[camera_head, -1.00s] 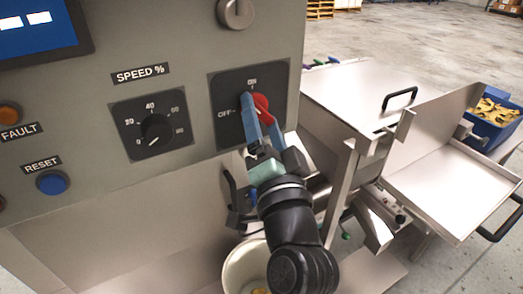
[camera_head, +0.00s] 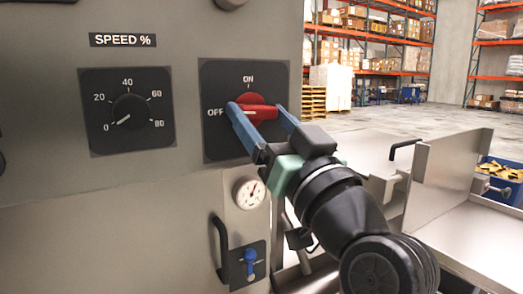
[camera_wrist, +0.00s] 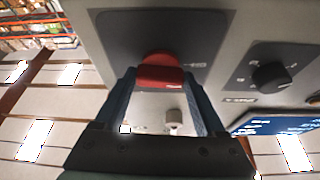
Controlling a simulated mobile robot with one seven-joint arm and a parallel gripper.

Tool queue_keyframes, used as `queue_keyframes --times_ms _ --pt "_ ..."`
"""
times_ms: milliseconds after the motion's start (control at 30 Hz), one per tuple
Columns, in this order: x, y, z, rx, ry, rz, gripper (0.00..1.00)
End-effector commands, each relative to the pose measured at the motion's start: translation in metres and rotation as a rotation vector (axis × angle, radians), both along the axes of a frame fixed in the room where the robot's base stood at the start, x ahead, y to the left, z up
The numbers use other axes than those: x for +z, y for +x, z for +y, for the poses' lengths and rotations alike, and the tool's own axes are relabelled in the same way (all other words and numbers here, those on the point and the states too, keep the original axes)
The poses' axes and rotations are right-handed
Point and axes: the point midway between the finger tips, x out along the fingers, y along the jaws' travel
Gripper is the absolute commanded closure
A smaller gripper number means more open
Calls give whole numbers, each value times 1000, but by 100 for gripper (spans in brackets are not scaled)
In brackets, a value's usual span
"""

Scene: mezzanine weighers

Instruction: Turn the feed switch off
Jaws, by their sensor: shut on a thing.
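The feed switch's red knob (camera_head: 257,106) sits on a black plate (camera_head: 217,142) marked ON at the top and OFF at the left. The knob lies about level, its white line towards OFF. My gripper (camera_head: 259,112) is shut on the knob, with one blue finger at its left end and one at its right. In the wrist view the red knob (camera_wrist: 160,74) sits between the two fingers (camera_wrist: 160,88). The fingers hide part of the plate's lower edge in the head view.
A speed dial (camera_head: 130,110) is left of the switch. Below are a round gauge (camera_head: 250,192), a black handle (camera_head: 219,248) and a small blue valve lever (camera_head: 250,262). Steel chutes (camera_head: 450,180) and a blue bin (camera_head: 500,180) stand at the right.

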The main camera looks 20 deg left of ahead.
Motion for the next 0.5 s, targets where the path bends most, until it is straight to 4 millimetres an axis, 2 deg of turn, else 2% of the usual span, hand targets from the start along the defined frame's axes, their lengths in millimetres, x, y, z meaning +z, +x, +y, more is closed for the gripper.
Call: queue_keyframes --times_ms 33,500 --pt "-5 1 0 -1 -16 -18 83" --pt "-1 1 0 2 -69 -84 83"
